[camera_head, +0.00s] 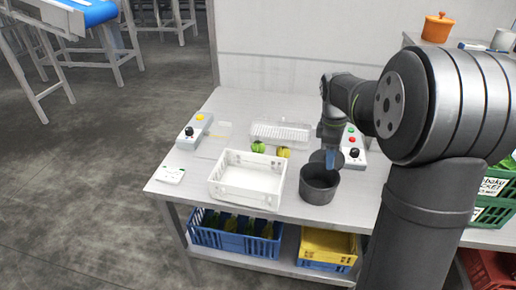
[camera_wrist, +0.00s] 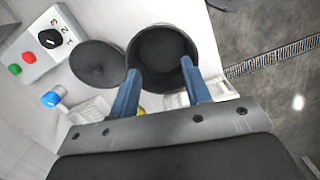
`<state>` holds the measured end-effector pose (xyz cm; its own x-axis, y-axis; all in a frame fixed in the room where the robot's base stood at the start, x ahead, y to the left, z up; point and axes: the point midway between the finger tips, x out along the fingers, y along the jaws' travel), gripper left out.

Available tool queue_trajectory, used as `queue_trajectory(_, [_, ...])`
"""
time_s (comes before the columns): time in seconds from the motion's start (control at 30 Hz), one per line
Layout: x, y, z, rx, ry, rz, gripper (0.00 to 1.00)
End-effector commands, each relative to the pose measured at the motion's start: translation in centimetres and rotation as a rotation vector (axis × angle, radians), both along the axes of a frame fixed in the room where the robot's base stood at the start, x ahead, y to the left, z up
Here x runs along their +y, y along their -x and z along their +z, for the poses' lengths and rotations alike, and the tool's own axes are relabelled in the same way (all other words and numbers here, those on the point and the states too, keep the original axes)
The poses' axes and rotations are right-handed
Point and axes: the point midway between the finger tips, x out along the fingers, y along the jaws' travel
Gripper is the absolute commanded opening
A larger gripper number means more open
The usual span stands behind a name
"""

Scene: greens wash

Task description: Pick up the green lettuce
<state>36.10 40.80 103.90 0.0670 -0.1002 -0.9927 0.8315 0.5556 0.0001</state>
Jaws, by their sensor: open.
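The green lettuce (camera_head: 258,147) is a small round head on the steel table, behind the white crate. A yellower head (camera_head: 284,152) sits just to its right. My gripper (camera_head: 330,160) is open and empty, with blue fingers, above the back of the dark pot, right of both heads. In the wrist view my gripper (camera_wrist: 160,68) has its two fingers apart in front of the pot (camera_wrist: 163,48). A sliver of a yellow thing (camera_wrist: 141,111) shows between the fingers there; the green lettuce cannot be made out.
The white crate (camera_head: 246,190) looks empty. The dark pot (camera_head: 319,194) stands right of it, with a dark round lid (camera_wrist: 95,65) beside it. A clear tray (camera_head: 281,133) lies behind the heads. Control boxes (camera_head: 194,132) (camera_head: 351,150) stand at both sides.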

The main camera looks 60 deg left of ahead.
Motion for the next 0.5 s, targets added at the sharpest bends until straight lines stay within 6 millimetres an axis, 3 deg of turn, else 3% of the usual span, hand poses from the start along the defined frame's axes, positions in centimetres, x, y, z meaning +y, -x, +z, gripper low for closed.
queue_trajectory(0.03, [0.00, 0.00, 0.00, 0.000, 0.000, 0.000, 0.52])
queue_trajectory(0.17, [0.00, 0.00, 0.00, 0.000, 0.000, 0.000, 0.77])
queue_trajectory(0.5, [0.25, -0.02, 0.03, -0.002, -0.004, -0.024, 0.78])
